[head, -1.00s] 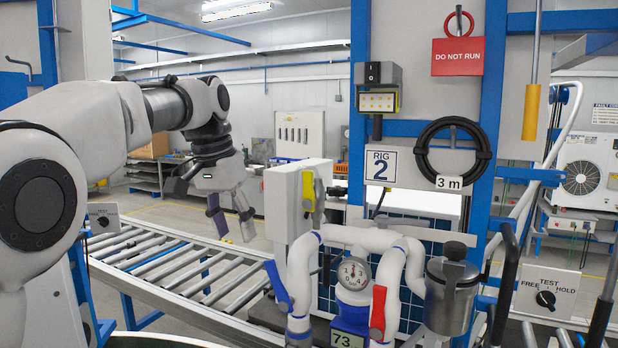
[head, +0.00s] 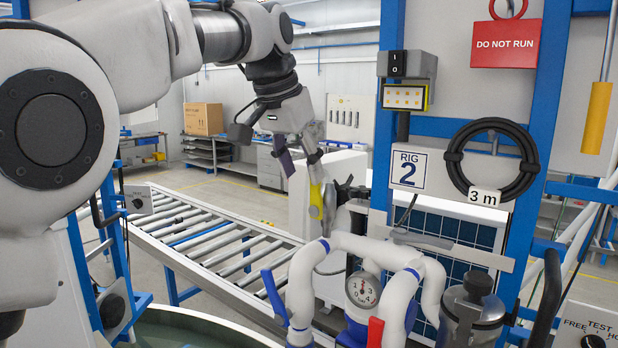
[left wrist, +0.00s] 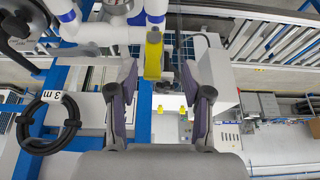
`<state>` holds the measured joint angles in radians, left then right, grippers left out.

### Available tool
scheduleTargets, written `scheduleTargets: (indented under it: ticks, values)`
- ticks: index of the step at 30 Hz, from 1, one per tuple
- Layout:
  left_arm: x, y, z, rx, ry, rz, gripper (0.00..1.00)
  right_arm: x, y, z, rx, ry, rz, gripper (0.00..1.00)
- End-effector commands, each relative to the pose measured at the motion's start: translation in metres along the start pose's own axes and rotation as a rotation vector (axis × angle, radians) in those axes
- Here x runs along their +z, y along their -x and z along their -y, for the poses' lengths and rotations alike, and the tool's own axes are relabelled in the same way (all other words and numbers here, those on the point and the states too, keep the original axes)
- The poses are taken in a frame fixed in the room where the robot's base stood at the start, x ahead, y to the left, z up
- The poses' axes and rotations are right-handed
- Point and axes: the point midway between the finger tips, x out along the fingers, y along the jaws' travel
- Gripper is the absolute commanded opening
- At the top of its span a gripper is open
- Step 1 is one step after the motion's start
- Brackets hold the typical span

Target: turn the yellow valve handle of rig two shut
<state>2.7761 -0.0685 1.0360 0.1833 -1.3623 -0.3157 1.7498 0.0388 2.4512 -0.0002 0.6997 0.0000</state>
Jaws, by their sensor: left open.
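The yellow valve handle (head: 316,199) stands roughly upright in front of a white box, left of the "RIG 2" sign (head: 408,168). In the left wrist view the yellow handle (left wrist: 153,56) shows just beyond the fingertips, between the two finger lines. My left gripper (head: 299,160) is open and empty, with its fingers pointing down at the upper part of the handle. Its two dark fingers (left wrist: 160,82) stand wide apart in the left wrist view. I cannot tell whether a finger touches the handle. My right gripper is not in view.
White pipes (head: 370,246) with a blue lever (head: 275,297), a red lever (head: 375,332) and a gauge (head: 363,289) stand below the handle. A metal canister (head: 473,312) is at right. A roller conveyor (head: 200,232) runs behind at left. A coiled black hose (head: 492,160) hangs at right.

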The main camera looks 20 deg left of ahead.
Motion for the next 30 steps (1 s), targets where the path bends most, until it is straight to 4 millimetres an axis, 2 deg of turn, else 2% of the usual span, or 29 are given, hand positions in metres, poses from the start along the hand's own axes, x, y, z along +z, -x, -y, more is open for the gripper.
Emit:
scheduleTargets:
  ticks: [5,12,13,17,30]
  values:
    - [0.000,-0.025,-0.001,0.000,-0.001,0.005,0.50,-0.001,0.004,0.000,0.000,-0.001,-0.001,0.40]
    - [0.000,-0.028,0.000,0.000,-0.001,0.001,0.50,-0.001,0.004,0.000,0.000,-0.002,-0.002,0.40]
    - [0.000,-0.028,0.000,0.000,-0.001,0.001,0.46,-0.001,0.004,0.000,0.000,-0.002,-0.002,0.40]
    - [0.000,-0.028,0.000,0.000,-0.001,0.001,0.00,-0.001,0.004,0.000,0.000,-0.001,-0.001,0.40]
    - [0.000,-0.028,0.001,0.023,0.009,0.002,0.00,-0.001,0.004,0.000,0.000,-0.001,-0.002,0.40]
